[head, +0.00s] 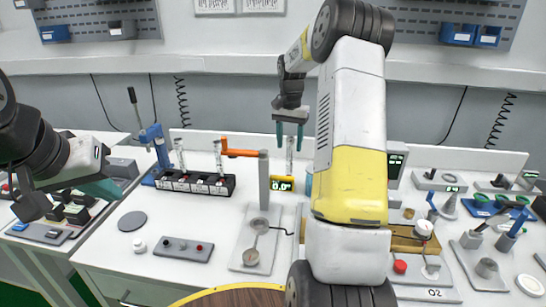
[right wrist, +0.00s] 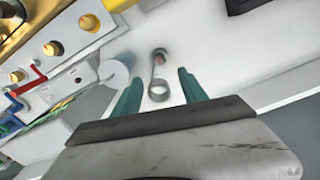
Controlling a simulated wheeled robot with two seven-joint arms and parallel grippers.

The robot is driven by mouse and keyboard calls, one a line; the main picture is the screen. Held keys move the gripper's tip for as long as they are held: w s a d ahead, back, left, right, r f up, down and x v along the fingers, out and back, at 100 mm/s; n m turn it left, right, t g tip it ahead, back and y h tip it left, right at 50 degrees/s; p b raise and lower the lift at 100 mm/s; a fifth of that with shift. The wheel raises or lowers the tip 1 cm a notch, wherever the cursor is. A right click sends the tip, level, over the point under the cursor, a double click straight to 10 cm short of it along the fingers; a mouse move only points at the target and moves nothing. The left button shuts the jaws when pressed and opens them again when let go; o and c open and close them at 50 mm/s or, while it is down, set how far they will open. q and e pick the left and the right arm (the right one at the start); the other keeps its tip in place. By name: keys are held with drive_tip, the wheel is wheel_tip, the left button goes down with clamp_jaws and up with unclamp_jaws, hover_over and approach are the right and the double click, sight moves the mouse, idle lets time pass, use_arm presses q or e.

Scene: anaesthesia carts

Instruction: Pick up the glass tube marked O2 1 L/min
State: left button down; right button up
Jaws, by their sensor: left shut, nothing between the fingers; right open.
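Two similar glass tubes (head: 180,154) (head: 218,156) stand in the black rack (head: 195,183) further left. My right gripper (head: 289,146) is open, fingers pointing down, above the single tube. In the right wrist view that tube (right wrist: 158,84) shows its round rim between the open fingers (right wrist: 159,76), with clear space on both sides. My left gripper (head: 108,190) is shut and empty over the left side.
A blue clamp stand (head: 153,140) is at the rack's left. Small instruments crowd the right side; a white wall runs behind.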

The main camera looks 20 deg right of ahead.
sight(290, 155)
drive_tip(key=f, duration=0.5)
drive_tip(key=shift+w+d+f, duration=0.1)
drive_tip(key=shift+d+f, duration=0.05)
drive_tip(key=shift+d, duration=0.05)
drive_tip(key=shift+c, duration=0.4)
clamp_jaws()
